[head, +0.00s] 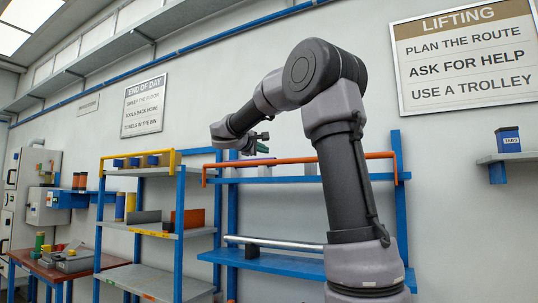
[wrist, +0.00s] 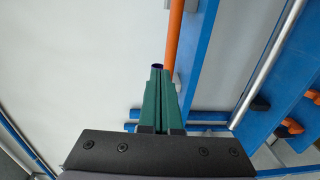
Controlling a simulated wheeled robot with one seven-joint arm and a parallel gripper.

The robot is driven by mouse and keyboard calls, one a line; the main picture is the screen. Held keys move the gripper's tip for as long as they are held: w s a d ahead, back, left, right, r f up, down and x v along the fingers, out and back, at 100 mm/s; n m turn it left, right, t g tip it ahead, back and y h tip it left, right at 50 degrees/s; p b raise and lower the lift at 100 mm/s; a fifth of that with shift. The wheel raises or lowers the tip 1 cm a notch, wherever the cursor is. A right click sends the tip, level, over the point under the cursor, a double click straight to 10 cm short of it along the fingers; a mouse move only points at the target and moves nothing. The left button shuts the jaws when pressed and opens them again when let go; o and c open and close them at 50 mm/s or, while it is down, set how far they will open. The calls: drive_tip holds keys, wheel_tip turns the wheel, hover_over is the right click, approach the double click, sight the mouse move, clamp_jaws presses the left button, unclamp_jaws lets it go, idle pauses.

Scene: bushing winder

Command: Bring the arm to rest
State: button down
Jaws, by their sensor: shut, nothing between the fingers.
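My arm rises at the right of the head view, bends at a high elbow and reaches left and down. My gripper (head: 262,143) is at its end, in front of the wall and above the orange bar of the blue rack. In the wrist view the green fingers of my gripper (wrist: 159,78) lie together, shut, with nothing held. A small dark purple round end (wrist: 157,67) shows just past the fingertips; I cannot tell what it belongs to.
The blue rack (head: 393,215) has an orange bar (head: 290,158) and a silver rod (head: 275,242) on it. A grey shelf unit (head: 155,280) with blue posts stands to its left. A red-topped bench (head: 105,261) is farther left. A wall shelf (head: 508,157) holds a blue box (head: 508,140).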

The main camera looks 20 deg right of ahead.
drive_tip(key=shift+r+v, duration=0.1)
drive_tip(key=shift+v, duration=0.75)
drive_tip(key=shift+r+v, duration=0.15)
drive_tip(key=shift+v, duration=0.7)
drive_tip(key=shift+d, duration=0.1)
drive_tip(key=s+d+f+m+g+y, duration=0.2)
drive_tip(key=s+f+m+g+y, duration=0.15)
drive_tip(key=s+f, duration=0.6)
drive_tip(key=s+a+f+m+y, duration=0.4)
drive_tip(key=s+a+f+y, duration=0.2)
drive_tip(key=s, duration=0.5)
drive_tip(key=s+a+f+m+y, duration=0.4)
drive_tip(key=s+a+f+y, duration=0.2)
drive_tip(key=s+f, duration=0.5)
drive_tip(key=shift+a+f, duration=0.25)
drive_tip(key=shift+a, duration=0.35)
